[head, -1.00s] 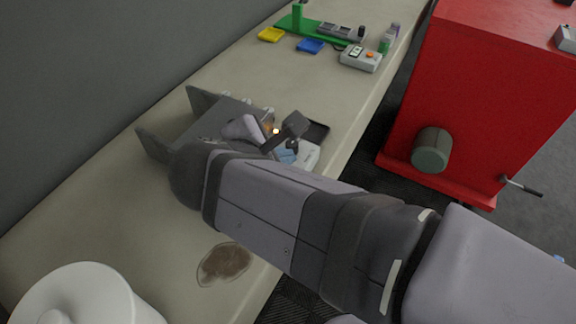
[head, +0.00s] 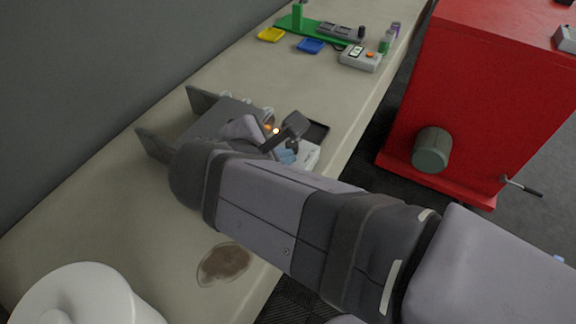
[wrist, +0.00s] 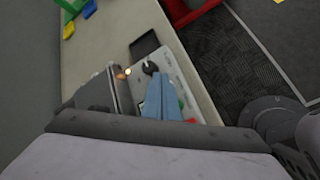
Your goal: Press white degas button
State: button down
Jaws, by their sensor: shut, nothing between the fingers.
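A pale box-shaped device (head: 309,155) sits near the bench's front edge, partly covered by my arm. In the wrist view its light panel (wrist: 176,70) shows a black knob (wrist: 150,68), with bits of green and red beside my fingers. I cannot make out a white degas button; it may be hidden behind the fingers. My gripper (wrist: 158,80) has pale blue fingers, shut together and empty, over the panel just below the knob. The fingers also show in the head view (head: 287,156), low at the device. I cannot tell whether the tips touch it.
A grey bracketed unit (head: 205,115) stands left of the device, with an orange glow (head: 270,129) near it. A dark tray (head: 317,131) lies behind. A red cabinet (head: 470,80) stands right.

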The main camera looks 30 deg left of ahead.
jog(key=shift+f, duration=0.1)
jog(key=shift+f, duration=0.35)
jog(key=shift+f+b, duration=0.4)
dwell(0.8)
jog(key=shift+r, duration=0.2)
jog(key=shift+r+p, duration=0.65)
jog(key=shift+p, duration=0.25)
notch_tip(320, 180, up, 5)
jog(key=p, duration=0.4)
jog(key=shift+p, duration=0.4)
dwell(0.5)
